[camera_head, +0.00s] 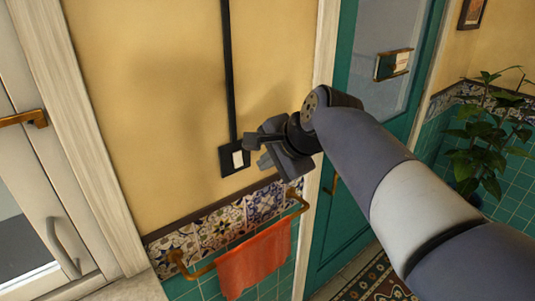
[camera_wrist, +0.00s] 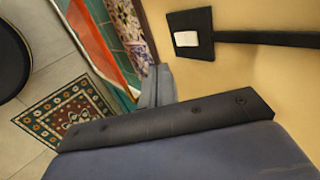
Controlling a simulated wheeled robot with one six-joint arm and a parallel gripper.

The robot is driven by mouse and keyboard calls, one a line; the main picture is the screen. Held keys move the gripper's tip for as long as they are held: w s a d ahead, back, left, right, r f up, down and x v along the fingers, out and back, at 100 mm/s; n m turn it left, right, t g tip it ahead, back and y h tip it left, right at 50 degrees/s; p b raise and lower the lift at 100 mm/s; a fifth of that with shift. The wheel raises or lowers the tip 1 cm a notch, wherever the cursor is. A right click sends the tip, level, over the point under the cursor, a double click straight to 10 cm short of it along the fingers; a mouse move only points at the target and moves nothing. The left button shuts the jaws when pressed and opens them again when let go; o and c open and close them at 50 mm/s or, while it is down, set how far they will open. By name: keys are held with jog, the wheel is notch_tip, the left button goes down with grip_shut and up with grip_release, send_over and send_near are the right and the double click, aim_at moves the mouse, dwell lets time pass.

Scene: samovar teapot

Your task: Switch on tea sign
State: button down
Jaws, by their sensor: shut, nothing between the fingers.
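A wall switch with a black plate and a white rocker (camera_head: 238,159) is on the yellow wall, at the lower end of a black vertical conduit. It also shows in the wrist view (camera_wrist: 187,39) near the top, uncovered. My gripper (camera_head: 262,151) is just right of the switch in the head view, its fingers pointing toward the plate. It is shut and empty. I cannot tell whether a fingertip touches the plate. In the wrist view my gripper's fingers (camera_wrist: 157,85) show below and left of the switch. No tea sign is in view.
A brass rail (camera_head: 298,198) with an orange towel (camera_head: 255,262) is below the switch, in front of patterned tiles. A teal door (camera_head: 325,240) is to the right, a potted plant (camera_head: 480,145) at the far right. A white door (camera_head: 40,190) stands left.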

aim_at(238, 159)
jog(key=shift+w+a+f+p, duration=0.2)
jog(key=shift+w+a+f, duration=0.6)
jog(key=shift+w, duration=0.3)
jog(key=shift+w+a+f+p, duration=0.25)
jog(key=shift+w+a+f, duration=0.5)
jog(key=shift+w, duration=0.35)
jog(key=shift+w+a+f+p, duration=0.2)
jog(key=shift+w+a+f, duration=0.55)
jog(key=shift+w, duration=0.35)
